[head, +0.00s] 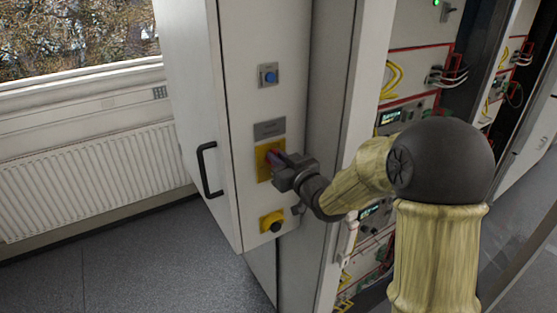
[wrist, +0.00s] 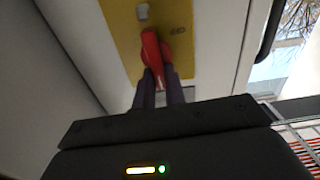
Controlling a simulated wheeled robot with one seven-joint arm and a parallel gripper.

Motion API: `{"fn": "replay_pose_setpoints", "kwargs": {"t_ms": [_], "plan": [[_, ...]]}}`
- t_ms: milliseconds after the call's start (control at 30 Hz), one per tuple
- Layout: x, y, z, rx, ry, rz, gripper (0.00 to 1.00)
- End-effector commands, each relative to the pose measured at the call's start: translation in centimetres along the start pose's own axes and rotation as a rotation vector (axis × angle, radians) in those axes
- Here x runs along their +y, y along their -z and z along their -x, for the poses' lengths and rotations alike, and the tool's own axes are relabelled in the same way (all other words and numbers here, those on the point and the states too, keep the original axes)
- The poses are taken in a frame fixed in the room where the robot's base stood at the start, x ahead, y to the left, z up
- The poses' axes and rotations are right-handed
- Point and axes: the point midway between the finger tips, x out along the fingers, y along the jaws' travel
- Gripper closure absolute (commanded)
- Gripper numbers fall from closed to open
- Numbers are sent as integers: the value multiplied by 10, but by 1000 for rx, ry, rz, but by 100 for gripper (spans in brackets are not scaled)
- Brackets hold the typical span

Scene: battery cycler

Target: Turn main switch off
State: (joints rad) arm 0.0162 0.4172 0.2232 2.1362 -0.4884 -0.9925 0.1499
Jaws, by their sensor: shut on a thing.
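The main switch has a red handle on a yellow plate (head: 264,152) on the narrow light-grey side panel of the cabinet. In the head view my gripper (head: 279,163) is at the handle and hides most of it. In the wrist view the red handle (wrist: 151,48) stands out from the yellow plate (wrist: 180,15). My gripper's two dark fingers (wrist: 158,86) are shut on the handle's near end. A small light piece and a dark marking also show on the plate. The exact angle of the handle is hard to read.
A blue button (head: 269,76) sits above the switch, under it a yellow box with a black knob (head: 274,226). A black door handle (head: 207,170) is to the left. Open racks with yellow cables (head: 391,80) are on the right. Free floor (head: 150,262) lies at lower left.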

Motion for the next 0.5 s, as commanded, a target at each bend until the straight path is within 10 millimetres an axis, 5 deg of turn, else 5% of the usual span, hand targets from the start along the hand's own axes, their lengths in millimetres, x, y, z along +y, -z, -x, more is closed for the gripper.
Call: {"fn": "replay_pose_setpoints", "kwargs": {"t_ms": [500], "plan": [[-6,-8,0,6,0,296,100]]}}
